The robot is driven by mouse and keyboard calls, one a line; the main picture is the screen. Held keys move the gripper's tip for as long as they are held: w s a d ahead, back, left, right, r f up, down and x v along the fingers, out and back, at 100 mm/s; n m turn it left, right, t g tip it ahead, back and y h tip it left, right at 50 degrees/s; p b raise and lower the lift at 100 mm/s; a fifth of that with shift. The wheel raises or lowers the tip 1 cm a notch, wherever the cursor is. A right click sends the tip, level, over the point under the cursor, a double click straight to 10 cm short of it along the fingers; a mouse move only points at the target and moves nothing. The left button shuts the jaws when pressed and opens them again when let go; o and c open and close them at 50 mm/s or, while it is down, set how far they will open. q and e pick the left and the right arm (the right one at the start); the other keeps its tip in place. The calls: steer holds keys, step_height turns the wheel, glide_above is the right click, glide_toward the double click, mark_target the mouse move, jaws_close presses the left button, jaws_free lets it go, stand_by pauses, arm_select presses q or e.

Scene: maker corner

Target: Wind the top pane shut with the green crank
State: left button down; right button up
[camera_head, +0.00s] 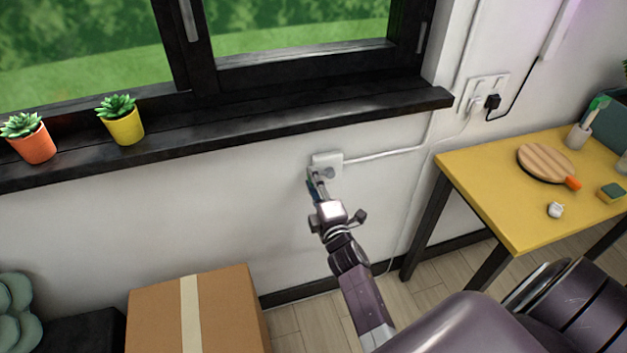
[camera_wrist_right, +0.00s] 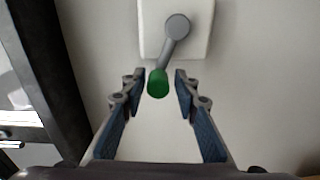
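The crank is a grey arm (camera_wrist_right: 175,38) with a green knob (camera_wrist_right: 158,84), mounted on a white wall box (camera_wrist_right: 205,30). In the head view the white box (camera_head: 326,158) is on the wall below the window sill; the green knob is hidden there by my gripper. My right gripper (camera_head: 314,180) is at the box. In the right wrist view its two fingers (camera_wrist_right: 160,82) are open on either side of the knob, with a gap at each side. The top pane is not in view; only lower window parts (camera_head: 300,65) show. My left gripper is not in view.
A dark sill (camera_head: 290,117) with an orange-potted plant (camera_head: 33,145) and a yellow-potted plant (camera_head: 126,128) juts out above the box. A cardboard box (camera_head: 235,305) stands on the floor below. A yellow table (camera_head: 480,185) stands at the right.

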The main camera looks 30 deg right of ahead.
steer(key=shift+o, duration=0.4)
steer(key=shift+r, duration=0.1)
steer(key=shift+s, duration=0.1)
steer(key=v, duration=0.7)
steer(key=shift+s, duration=0.15)
